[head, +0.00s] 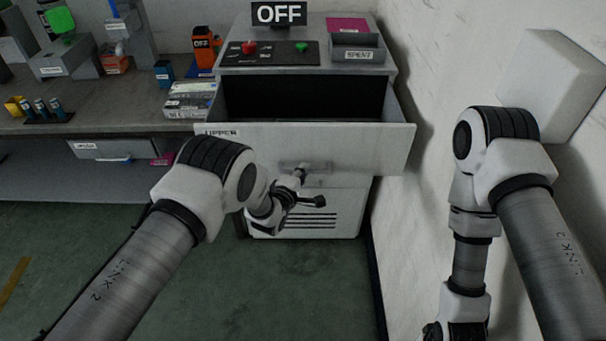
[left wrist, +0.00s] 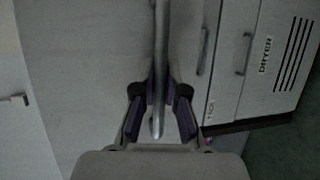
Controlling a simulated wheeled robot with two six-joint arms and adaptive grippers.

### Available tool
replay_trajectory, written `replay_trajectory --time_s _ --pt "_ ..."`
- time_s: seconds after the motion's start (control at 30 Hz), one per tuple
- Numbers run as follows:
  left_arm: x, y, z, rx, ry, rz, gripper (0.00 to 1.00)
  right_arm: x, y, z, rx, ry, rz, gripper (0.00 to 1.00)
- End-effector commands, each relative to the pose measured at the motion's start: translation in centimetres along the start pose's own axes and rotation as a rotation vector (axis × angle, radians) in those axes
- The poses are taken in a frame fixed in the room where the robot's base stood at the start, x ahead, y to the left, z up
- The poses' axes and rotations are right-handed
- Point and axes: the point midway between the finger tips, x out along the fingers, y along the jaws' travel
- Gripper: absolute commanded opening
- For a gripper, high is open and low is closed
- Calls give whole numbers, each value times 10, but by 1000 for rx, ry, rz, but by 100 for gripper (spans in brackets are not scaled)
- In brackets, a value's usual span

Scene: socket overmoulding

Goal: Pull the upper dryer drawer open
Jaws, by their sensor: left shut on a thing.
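The upper dryer drawer (head: 350,146), a grey front labelled UPPER, stands pulled out from the dryer (head: 320,220) in the head view. Its dark inside shows behind the front, with no contents visible. My left gripper (head: 301,176) is in front of the drawer's middle, partly hidden by its own wrist. In the left wrist view the fingers of my left gripper (left wrist: 160,95) are shut on the bar-shaped drawer handle (left wrist: 157,125), one finger on each side.
An OFF sign (head: 278,14), a red button (head: 249,48), a green button (head: 300,46) and a SPENT bin (head: 358,55) are on the dryer's top. A cluttered bench (head: 120,125) stands left. A white wall (head: 430,60) is close on the right. Floor in front is clear.

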Motion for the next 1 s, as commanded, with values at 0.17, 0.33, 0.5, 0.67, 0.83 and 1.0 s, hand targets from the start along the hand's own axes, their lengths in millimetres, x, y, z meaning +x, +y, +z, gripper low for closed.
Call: replay_trajectory --time_s 0.17,0.33,0.5,0.67,0.83,1.0 --pt "0 2 0 0 0 4 0 0 0 0 0 0 0 0" --pt "0 2 0 0 0 3 0 0 0 0 0 0 0 0" --pt "0 1 0 0 0 3 22 0 0 0 0 0 0 0" --pt "0 1 0 0 0 3 22 0 0 0 0 0 0 0" --pt "-3 1 0 0 0 1 22 0 0 0 0 0 0 0" --pt "-29 1 0 1 0 -1 22 0 0 0 0 0 0 0"
